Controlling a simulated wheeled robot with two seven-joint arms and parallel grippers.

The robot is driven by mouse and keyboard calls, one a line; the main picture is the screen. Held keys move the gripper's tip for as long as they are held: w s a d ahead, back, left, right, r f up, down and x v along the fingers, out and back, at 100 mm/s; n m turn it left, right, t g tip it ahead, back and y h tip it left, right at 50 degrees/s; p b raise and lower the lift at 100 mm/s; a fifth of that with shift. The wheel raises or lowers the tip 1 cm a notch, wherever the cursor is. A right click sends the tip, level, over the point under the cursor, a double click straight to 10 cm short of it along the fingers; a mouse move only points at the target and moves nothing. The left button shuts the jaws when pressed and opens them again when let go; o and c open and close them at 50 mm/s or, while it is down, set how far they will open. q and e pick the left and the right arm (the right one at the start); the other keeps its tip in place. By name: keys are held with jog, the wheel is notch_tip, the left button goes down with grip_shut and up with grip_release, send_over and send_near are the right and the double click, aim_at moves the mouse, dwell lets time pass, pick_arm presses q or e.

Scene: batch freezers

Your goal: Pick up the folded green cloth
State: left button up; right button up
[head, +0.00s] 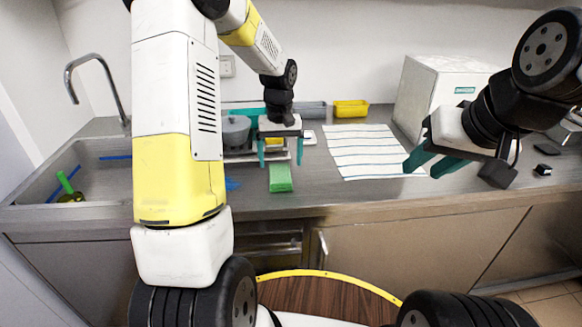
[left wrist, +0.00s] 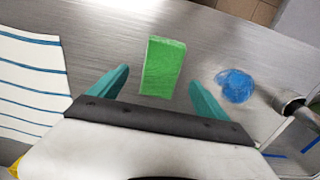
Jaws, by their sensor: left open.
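The folded green cloth (head: 280,178) lies flat on the steel counter near its front edge. It also shows in the left wrist view (left wrist: 163,67), ahead of and between the fingers. My left gripper (head: 280,152) is open and empty, with its teal fingers pointing down over the counter just behind the cloth in the head view. In the left wrist view the left gripper (left wrist: 157,85) appears apart from the cloth. My right gripper (head: 428,165) is off to the right above the counter, its teal fingers spread and nothing between them.
A striped towel (head: 365,150) lies right of the cloth. A blue crumpled item (left wrist: 235,86) lies beside the cloth. A sink (head: 100,178) with a faucet (head: 98,85) is at left. A yellow bin (head: 351,108) and a white machine (head: 425,95) stand at the back.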

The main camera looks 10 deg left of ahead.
aim_at(280, 174)
pick_arm(q)
notch_tip(280, 174, down, 5)
jog(key=shift+a+r, duration=0.1)
jog(key=shift+a, duration=0.05)
jog(key=c, duration=1.5)
jog(key=shift+o, duration=0.2)
jog(key=shift+r, duration=0.8)
notch_tip(280, 174, up, 2)
jog(key=shift+r, duration=0.15)
jog(key=s+d, duration=0.1)
jog(key=s, duration=0.6)
jog(key=s+d+r, duration=0.1)
jog(key=s+d, duration=0.1)
jog(key=s, duration=0.6)
jog(key=shift+s+d, duration=0.25)
jog(key=shift+s, duration=0.05)
